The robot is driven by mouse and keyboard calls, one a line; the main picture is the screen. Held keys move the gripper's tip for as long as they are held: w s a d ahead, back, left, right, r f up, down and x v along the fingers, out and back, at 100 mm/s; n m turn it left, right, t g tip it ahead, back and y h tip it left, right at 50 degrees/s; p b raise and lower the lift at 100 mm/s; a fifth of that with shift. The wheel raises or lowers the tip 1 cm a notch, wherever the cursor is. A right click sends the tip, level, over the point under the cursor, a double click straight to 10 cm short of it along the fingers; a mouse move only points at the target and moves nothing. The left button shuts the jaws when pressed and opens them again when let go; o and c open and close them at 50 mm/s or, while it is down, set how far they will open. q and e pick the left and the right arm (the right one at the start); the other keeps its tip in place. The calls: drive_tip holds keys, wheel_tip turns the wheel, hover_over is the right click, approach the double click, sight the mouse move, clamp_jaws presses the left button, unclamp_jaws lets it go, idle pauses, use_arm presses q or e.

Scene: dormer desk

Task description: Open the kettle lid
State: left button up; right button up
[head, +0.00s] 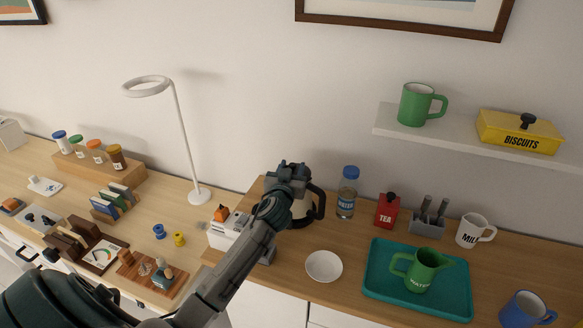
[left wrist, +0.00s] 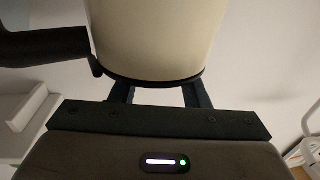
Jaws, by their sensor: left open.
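The cream kettle with a black handle (head: 319,204) stands on the raised wooden counter, mostly hidden behind my left arm in the head view. A strip of its pale body (head: 300,209) shows beside the arm. My left gripper (head: 289,172) is at the kettle's upper part and hides its lid in the head view. In the left wrist view the kettle body (left wrist: 155,38) fills the top middle, with a dark rim below and the handle at left. The open fingers (left wrist: 160,95) reach up behind it; their tips are hidden, and contact cannot be told. My right gripper is not in view.
A white toaster-like box (head: 228,232) stands left of the kettle. A water bottle (head: 347,192) and red tea tin (head: 387,211) stand to its right. A white bowl (head: 324,266) and a teal tray (head: 376,284) with a green jug (head: 421,270) lie in front and right.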

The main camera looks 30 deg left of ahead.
use_arm(q)
drive_tip(key=c, duration=0.9)
clamp_jaws()
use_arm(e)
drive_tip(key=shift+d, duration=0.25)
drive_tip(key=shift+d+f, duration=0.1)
